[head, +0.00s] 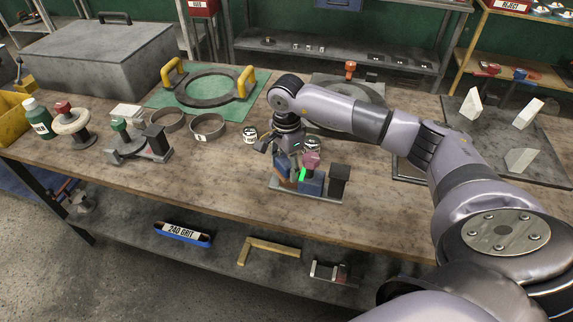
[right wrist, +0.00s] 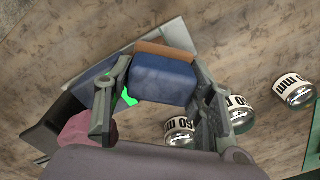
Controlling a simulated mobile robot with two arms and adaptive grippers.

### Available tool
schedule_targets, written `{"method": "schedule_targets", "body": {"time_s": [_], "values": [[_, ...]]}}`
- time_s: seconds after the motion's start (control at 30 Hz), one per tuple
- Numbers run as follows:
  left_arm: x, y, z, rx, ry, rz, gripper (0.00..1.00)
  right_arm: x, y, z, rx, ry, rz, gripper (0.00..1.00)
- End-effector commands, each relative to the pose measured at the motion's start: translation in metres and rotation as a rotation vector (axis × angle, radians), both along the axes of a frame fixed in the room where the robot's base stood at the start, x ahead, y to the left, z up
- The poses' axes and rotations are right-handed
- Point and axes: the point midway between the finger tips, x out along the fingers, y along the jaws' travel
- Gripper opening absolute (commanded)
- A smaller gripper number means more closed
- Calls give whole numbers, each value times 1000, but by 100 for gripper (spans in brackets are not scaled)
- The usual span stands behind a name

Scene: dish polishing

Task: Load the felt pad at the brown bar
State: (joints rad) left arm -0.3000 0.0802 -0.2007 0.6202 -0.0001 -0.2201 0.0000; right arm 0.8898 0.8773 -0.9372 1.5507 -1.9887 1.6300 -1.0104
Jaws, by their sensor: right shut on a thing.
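My right gripper (head: 290,158) is over a grey fixture (head: 292,193) near the bench's front edge. In the right wrist view my right gripper (right wrist: 160,95) is shut on a blue block (right wrist: 163,82) with a brown strip (right wrist: 165,52) along its far side. I cannot tell for sure which part is the felt pad and which the brown bar. The fixture also has a second blue part (head: 313,184), a pink knob (head: 312,160) and a dark upright block (head: 339,176). A bright green patch (right wrist: 128,96) shows beside the left finger. The left gripper is not in view.
The front right bench is clear.

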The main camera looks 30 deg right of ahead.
Motion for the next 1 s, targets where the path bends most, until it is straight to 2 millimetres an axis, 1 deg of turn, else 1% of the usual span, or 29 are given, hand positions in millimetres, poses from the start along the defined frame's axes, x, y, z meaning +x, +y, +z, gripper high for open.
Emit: {"method": "schedule_targets", "body": {"time_s": [0.03,0.17,0.9,1.0], "values": [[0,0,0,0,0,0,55,-3,1,-4,0,10,2,27],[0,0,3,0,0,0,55,-3,1,1,-1,10,2,27],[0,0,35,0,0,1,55,-1,0,64,-1,2,1,27],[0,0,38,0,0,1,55,-1,0,69,0,2,1,27]]}}
